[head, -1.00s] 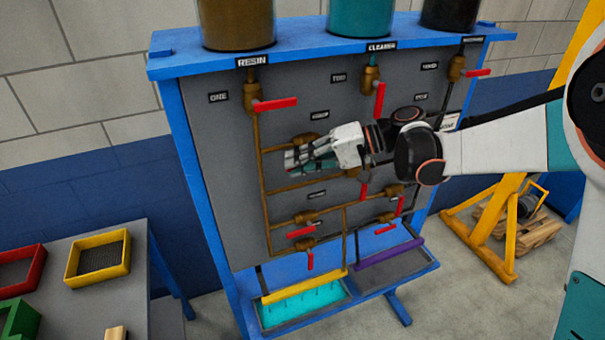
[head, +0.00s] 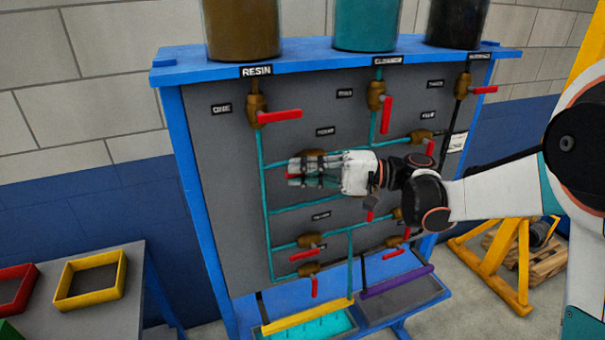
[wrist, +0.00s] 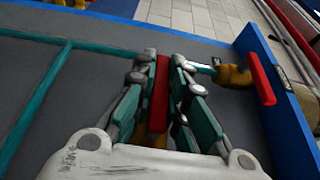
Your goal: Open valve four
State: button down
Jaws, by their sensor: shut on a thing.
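My gripper (head: 292,174) is at the upper middle of the grey panel (head: 225,150), below a small label (head: 326,131) that is too blurred to read surely. In the wrist view my gripper (wrist: 160,75) is shut on a red valve handle (wrist: 160,92), which stands upright in the picture between the fingers. A bit of the brass valve body (wrist: 156,139) shows below it. Teal pipe lies on either side of this valve. In the head view my fingers hide most of the handle, so its exact angle is hard to tell there.
A brass valve with a red handle (wrist: 262,78) is close right of my fingers. The resin valve handle (head: 280,116) points sideways; the cleaner valve handle (head: 386,114) points down. The blue frame (head: 190,180) edges the panel. A yellow tray (head: 90,280) stands lower left.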

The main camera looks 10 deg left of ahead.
jog(key=c, duration=1.6)
grip_release()
jog(key=v, duration=1.2)
